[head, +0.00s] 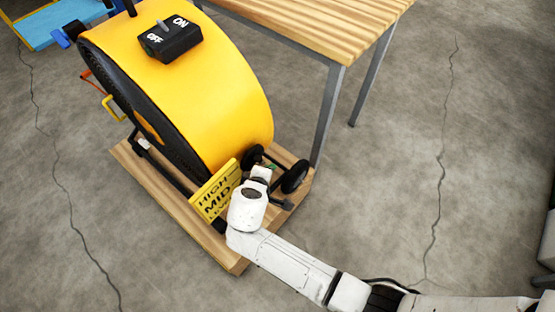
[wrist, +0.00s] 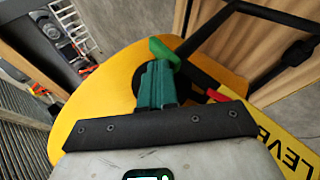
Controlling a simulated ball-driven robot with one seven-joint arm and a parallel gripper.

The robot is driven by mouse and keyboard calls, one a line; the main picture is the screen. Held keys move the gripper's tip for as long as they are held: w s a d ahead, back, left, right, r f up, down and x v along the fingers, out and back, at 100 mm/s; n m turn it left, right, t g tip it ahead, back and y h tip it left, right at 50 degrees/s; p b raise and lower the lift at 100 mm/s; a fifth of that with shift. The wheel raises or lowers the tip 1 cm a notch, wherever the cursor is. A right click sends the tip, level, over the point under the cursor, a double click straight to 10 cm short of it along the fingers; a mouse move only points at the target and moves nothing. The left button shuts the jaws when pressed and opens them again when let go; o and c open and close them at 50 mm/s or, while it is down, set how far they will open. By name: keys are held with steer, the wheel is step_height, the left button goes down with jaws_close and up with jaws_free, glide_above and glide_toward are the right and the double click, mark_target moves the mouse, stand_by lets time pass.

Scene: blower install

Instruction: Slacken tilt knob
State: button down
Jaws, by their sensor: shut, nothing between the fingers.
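The yellow drum-shaped blower (head: 215,85) stands on a wooden base; its yellow side also fills the middle of the wrist view (wrist: 105,88). In the wrist view a green lever-like piece (wrist: 163,50), which looks like the tilt knob's handle, sits in front of a dark round hub. My gripper (wrist: 157,68) has teal fingers closed together, with their tips right at the green piece. I cannot tell whether they touch it. In the head view the white end of my arm is low beside the blower's right end, and my fingertips are hidden there.
A black ON/OFF switch box (head: 170,40) is on top of the blower. A wooden table (head: 320,25) stands behind.

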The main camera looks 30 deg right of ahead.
steer(key=shift+r, duration=0.1)
stand_by(0.6)
steer(key=r+p, duration=0.2)
steer(key=r, duration=0.1)
steer(key=r+p, duration=0.3)
steer(key=shift+w+d+r, duration=0.1)
steer(key=shift+d, duration=0.1)
steer(key=a+f+v, duration=0.1)
steer(key=v, duration=0.8)
steer(key=shift+s+a+f+b, duration=0.15)
steer(key=shift+s+a+b, duration=0.05)
steer(key=shift+s+b, duration=0.3)
steer(key=s+d+m+g+y, duration=0.3)
steer(key=s+d, duration=0.4)
steer(key=s, duration=0.4)
steer(key=s+d+f+m+g+y, duration=0.1)
steer(key=s+d+m+g+y, duration=0.2)
steer(key=s, duration=0.8)
steer(key=d+m, duration=0.2)
steer(key=d, duration=0.2)
steer(key=shift+d, duration=0.2)
